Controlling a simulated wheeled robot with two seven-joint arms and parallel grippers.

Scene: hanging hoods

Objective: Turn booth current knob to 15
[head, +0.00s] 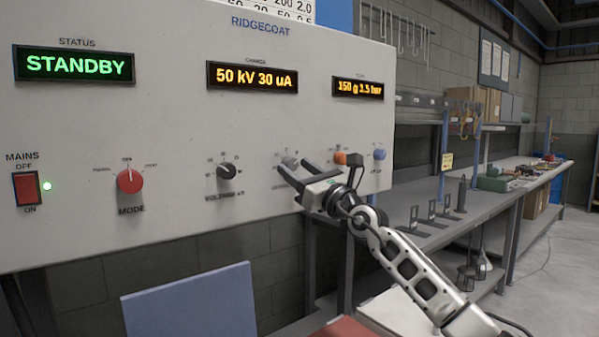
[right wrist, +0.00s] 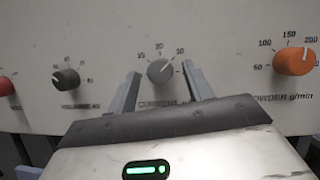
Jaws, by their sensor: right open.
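The grey current knob (head: 289,162) is on the panel, partly hidden by my right gripper (head: 296,171) in the head view. The right wrist view shows the knob (right wrist: 160,72) with its pointer toward the upper right; "15" is printed on the upper left of its scale. My right gripper (right wrist: 160,80) is open, with one finger on each side of the knob. I cannot tell whether either finger touches it. The middle display (head: 252,77) reads "50 kV 30 uA". My left gripper is not in view.
A black voltage knob (head: 226,171) and red mode knob (head: 130,181) are left of the gripper. An orange powder knob (right wrist: 295,61) and a blue knob (head: 379,154) are right. The status display (head: 75,65) reads "STANDBY". A workbench (head: 470,205) stands at the right.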

